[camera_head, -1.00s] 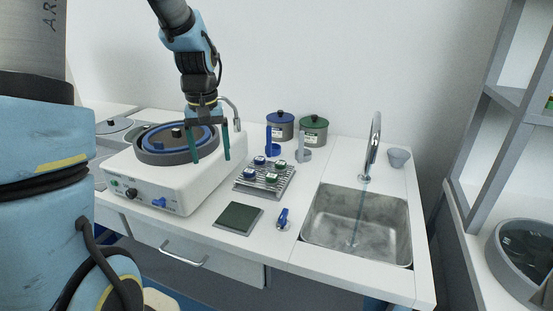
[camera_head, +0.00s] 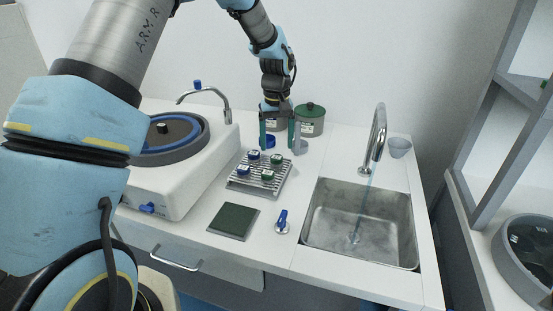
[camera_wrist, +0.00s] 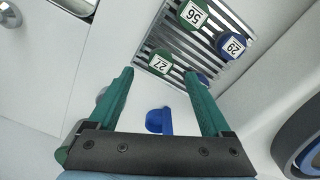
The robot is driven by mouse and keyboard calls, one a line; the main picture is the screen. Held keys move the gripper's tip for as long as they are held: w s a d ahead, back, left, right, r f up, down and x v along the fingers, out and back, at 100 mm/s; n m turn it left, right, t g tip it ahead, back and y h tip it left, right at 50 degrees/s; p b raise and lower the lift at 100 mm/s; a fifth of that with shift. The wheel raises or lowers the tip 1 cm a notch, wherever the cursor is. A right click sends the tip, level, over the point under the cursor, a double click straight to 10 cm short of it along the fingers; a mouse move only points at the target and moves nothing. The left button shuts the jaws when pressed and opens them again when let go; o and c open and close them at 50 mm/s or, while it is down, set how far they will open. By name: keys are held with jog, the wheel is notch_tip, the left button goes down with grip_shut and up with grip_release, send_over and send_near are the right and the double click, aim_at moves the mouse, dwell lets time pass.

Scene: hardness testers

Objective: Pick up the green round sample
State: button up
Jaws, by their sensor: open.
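Two green round samples sit on a slatted metal rack (camera_head: 232,187). One is at the back right (camera_head: 276,159), the other at the front right (camera_head: 267,175). In the wrist view they show white labels, "27" (camera_wrist: 160,63) and "56" (camera_wrist: 193,14). Two blue samples share the rack, at the back left (camera_head: 253,155) and front left (camera_head: 243,170); one reads "29" in the wrist view (camera_wrist: 231,45). My gripper (camera_head: 277,147) is open and empty, just behind the rack and pointing down. In the wrist view the "27" sample appears between its fingertips (camera_wrist: 160,72), apparently below them.
A blue stand (camera_head: 270,142) and a grey stand (camera_head: 300,148) are near my fingers. A green-lidded pot (camera_head: 311,121) stands behind. A polishing machine (camera_head: 175,180) is left, a sink (camera_head: 358,225) right. A dark green pad (camera_head: 234,221) lies in front.

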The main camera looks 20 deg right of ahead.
aim_at(276, 157)
jog(key=shift+a+f+p, duration=0.1)
jog(key=shift+f+p, duration=0.75)
jog(key=shift+f, duration=1.45)
grip_shut()
